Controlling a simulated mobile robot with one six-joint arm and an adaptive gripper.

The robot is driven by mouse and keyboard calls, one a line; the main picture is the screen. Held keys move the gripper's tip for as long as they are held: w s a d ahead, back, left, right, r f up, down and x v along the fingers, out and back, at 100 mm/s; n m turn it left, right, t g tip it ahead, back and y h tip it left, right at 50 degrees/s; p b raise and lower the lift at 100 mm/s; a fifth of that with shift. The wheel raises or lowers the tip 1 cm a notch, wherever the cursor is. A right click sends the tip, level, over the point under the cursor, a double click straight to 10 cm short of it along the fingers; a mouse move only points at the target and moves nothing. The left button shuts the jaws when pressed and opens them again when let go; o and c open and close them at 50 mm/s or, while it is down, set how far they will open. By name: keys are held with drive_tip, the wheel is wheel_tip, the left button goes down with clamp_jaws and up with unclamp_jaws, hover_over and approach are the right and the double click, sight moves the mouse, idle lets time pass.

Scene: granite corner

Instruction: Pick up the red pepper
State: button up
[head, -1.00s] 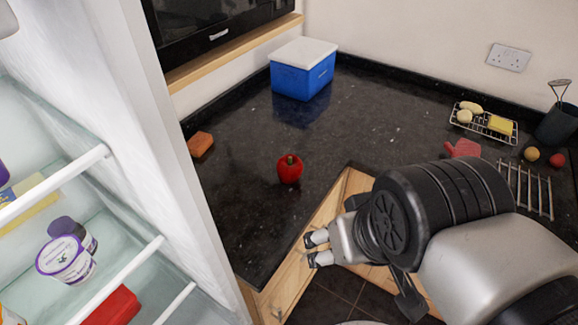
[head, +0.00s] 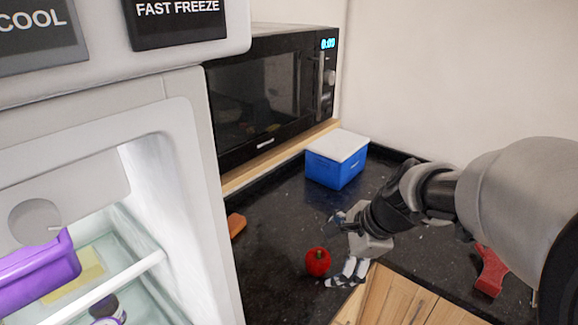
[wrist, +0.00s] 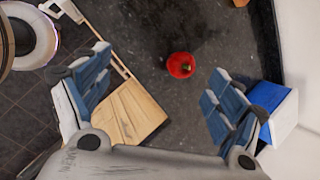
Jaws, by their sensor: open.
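The red pepper (head: 317,262) stands on the black granite counter (head: 285,225), close to the counter's inner edge. In the wrist view the pepper (wrist: 181,65) lies ahead of the fingers, a little right of the middle between them, with its stem showing. My gripper (head: 345,246) is open and empty above the counter, just right of the pepper in the head view. In the wrist view its two fingers (wrist: 160,98) are spread wide apart, and neither touches the pepper.
A blue cooler box with a white lid (head: 337,158) stands at the back. A black microwave (head: 270,95) sits on a wooden shelf. The open fridge (head: 150,200) fills the left. An orange-brown block (head: 236,224) and a red object (head: 491,270) lie on the counter.

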drive_tip(key=w+d+f+m+p, duration=0.2)
drive_tip(key=w+d+f+m, duration=0.1)
drive_tip(key=w+m, duration=0.3)
drive_tip(key=m+p, duration=0.1)
drive_tip(key=m, duration=0.6)
approach(320, 253)
drive_tip(key=shift+t+y, duration=0.4)
drive_tip(key=f+b, duration=0.2)
drive_tip(key=f, duration=0.1)
drive_tip(key=w+a+f+b, duration=0.1)
drive_tip(key=f, duration=0.1)
drive_tip(key=shift+w, duration=0.1)
drive_tip(key=shift+b+x, duration=0.8)
drive_tip(key=shift+x, duration=2.1)
drive_tip(key=shift+w+d+r, duration=0.1)
drive_tip(key=shift+w, duration=0.05)
drive_tip(key=shift+c, duration=0.2)
drive_tip(key=c, duration=1.1)
